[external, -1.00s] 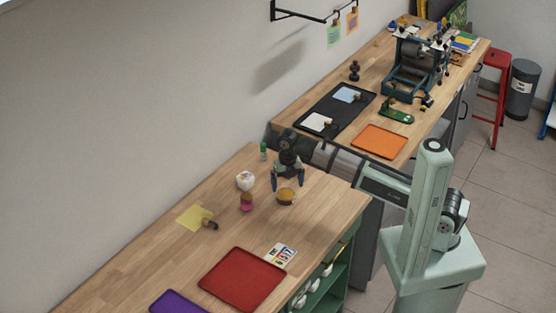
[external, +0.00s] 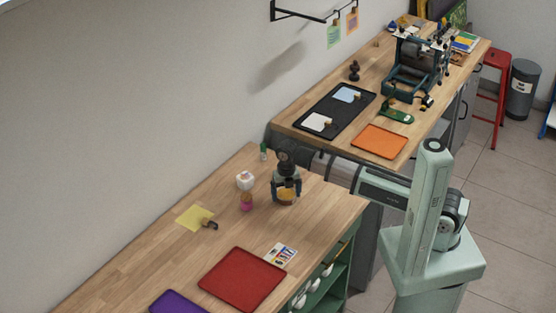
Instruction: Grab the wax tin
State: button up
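The wax tin (external: 286,196), a small round amber-coloured tin, stands on the near wooden bench. My gripper (external: 286,190) points down over it, with one finger on each side of the tin. The fingers look about as far apart as before, slightly wider than the tin, so the gripper appears open around it. Whether either finger touches the tin is too small to tell. The gripper body hides the tin's top and back.
Left of the tin stand a pink-and-brown object (external: 246,202) and a white rounded object (external: 245,181). A green bottle (external: 263,152) is near the wall. A card (external: 281,256) and a red tray (external: 242,281) lie in front. Bench left of the yellow sheet (external: 190,217) is clear.

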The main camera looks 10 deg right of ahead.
jog(key=c, duration=1)
jog(key=shift+r, duration=0.1)
